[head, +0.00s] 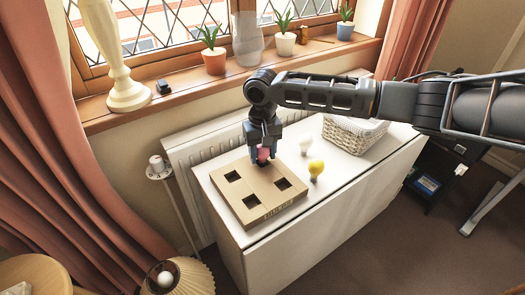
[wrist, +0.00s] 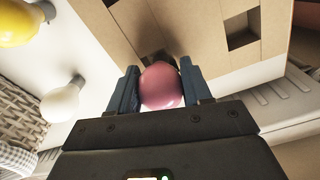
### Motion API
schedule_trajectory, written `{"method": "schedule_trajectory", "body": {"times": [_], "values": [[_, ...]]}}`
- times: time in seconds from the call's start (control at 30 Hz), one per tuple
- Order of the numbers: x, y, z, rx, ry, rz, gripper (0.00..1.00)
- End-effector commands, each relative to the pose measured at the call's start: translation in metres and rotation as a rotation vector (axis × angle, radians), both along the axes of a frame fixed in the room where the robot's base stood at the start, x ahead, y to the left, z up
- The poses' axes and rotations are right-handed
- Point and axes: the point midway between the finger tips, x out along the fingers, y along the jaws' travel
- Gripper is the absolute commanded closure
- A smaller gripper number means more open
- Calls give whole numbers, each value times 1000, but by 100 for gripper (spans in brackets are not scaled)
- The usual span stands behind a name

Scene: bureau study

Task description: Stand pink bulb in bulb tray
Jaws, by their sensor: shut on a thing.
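The pink bulb (head: 263,153) is between the fingers of my gripper (head: 263,146), which is shut on it. The bulb tray (head: 250,190) is a flat tan block with square holes on the white cabinet top. My gripper points down over the far edge of the tray. In the wrist view the pink bulb (wrist: 160,86) sits between the two blue-grey fingers, its round glass toward the camera. Its lower end is hidden, so I cannot tell whether it is in a hole.
A yellow bulb (head: 316,168) and a white bulb (head: 305,146) stand right of the tray. A wicker basket (head: 352,134) is further right on the cabinet (head: 330,185). Potted plants (head: 214,58) line the sill behind. A lampshade (head: 178,278) stands at front left.

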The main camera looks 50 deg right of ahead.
Motion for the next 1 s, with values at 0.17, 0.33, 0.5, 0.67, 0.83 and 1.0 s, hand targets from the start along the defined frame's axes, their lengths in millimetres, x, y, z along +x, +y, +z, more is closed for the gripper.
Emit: {"method": "schedule_trajectory", "body": {"times": [0.17,0.33,0.5,0.67,0.83,1.0], "values": [[0,0,-2,1,0,-1,78],[0,0,-2,1,1,-1,78],[0,0,-3,1,0,-1,78],[0,0,-6,1,0,-2,78],[0,0,-9,0,0,-2,78],[0,0,-11,1,-1,-1,47]]}}
